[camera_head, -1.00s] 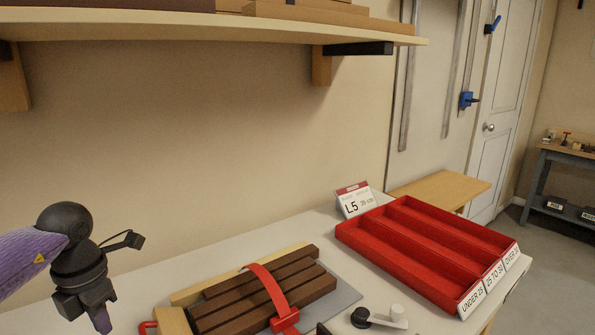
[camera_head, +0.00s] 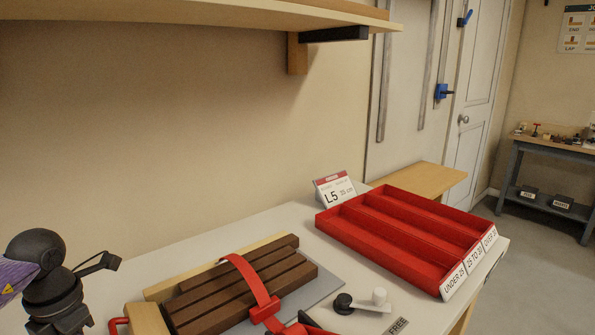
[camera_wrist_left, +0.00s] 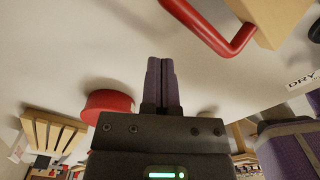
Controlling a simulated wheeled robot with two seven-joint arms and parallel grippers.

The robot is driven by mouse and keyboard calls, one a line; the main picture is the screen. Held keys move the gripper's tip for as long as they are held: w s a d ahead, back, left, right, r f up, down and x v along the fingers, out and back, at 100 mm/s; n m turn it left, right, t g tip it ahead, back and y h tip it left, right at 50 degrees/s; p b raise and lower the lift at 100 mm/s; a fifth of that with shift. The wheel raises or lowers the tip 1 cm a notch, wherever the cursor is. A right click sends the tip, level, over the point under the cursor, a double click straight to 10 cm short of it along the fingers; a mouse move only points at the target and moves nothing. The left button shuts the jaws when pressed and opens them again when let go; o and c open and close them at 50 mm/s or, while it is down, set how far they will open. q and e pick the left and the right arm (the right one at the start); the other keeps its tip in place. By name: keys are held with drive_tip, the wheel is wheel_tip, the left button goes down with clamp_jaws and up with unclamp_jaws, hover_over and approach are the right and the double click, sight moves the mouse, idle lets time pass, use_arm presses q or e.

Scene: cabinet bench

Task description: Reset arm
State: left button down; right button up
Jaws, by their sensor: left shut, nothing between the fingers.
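My left gripper is at the lower left of the head view, its dark wrist cut by the picture's bottom edge. In the left wrist view its two purple fingers (camera_wrist_left: 161,80) are together and empty, with pale surface behind them. They are apart from the red round object (camera_wrist_left: 106,104) beside them. My right gripper does not show.
Dark brown strips (camera_head: 240,290) lie under a red strap (camera_head: 255,282) on the bench. A red three-compartment tray (camera_head: 400,232) stands at right, with an L5 sign (camera_head: 334,190) behind. A shelf (camera_head: 200,20) overhangs the back.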

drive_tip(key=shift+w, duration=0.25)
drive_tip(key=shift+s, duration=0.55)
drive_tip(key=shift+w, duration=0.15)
